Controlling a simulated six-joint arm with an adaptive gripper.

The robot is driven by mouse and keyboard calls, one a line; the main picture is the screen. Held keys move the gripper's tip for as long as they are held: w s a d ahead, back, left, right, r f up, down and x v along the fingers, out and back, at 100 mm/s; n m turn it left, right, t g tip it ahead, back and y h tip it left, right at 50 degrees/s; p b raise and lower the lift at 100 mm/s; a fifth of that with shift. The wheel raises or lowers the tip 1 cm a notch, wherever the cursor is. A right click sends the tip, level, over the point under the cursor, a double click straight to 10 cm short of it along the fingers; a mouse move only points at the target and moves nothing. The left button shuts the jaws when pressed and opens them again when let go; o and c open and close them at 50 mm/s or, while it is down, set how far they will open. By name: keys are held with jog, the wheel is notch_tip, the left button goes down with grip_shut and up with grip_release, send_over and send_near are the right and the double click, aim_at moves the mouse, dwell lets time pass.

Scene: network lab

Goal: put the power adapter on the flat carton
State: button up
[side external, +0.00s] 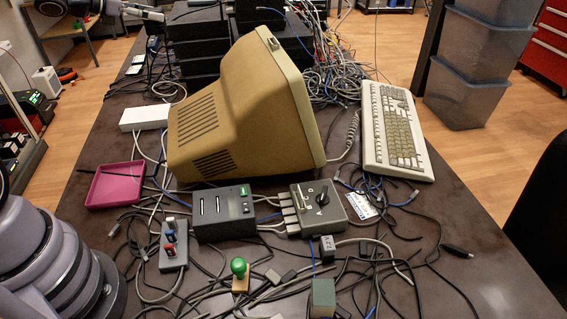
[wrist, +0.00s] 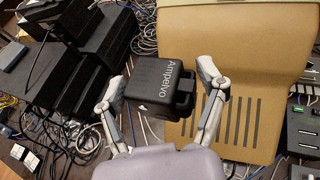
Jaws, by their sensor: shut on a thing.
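The power adapter (wrist: 160,82) is a black block with "Ampelvo" printed on it, in the middle of the wrist view. My gripper (wrist: 162,76) is shut on it, one finger on each side. The adapter is held raised above the table clutter. A flat white box (side external: 146,117), which looks like the flat carton, lies on the table left of the beige monitor in the side view. I cannot make it out in the wrist view. Part of a grey arm shows at the top left edge of the side view; the adapter is not clear there.
The large beige monitor (side external: 240,110) stands beside the white box and also fills the wrist view's right. Stacked black units (side external: 195,45) stand behind. A magenta tray (side external: 115,185), a dark box (side external: 224,213) and a switch box (side external: 318,207) lie nearer, among many loose cables.

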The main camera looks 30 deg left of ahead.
jog(key=s+a+f+n+y, duration=0.1)
jog(key=s+a+n+y, duration=0.55)
jog(key=a, duration=0.75)
jog(key=m+t+h, duration=0.1)
jog(key=m+h, duration=0.1)
send_over(145, 114)
notch_tip(145, 114, down, 26)
jog(key=shift+s+f, duration=0.1)
jog(key=shift+f, duration=0.1)
jog(key=shift+w+a+f, duration=0.1)
jog(key=shift+w+f, duration=0.05)
jog(key=shift+f, duration=0.8)
jog(key=shift+w+a+f, duration=0.1)
jog(key=shift+f, duration=0.8)
jog(key=shift+f, duration=0.1)
jog(key=o, duration=1.2)
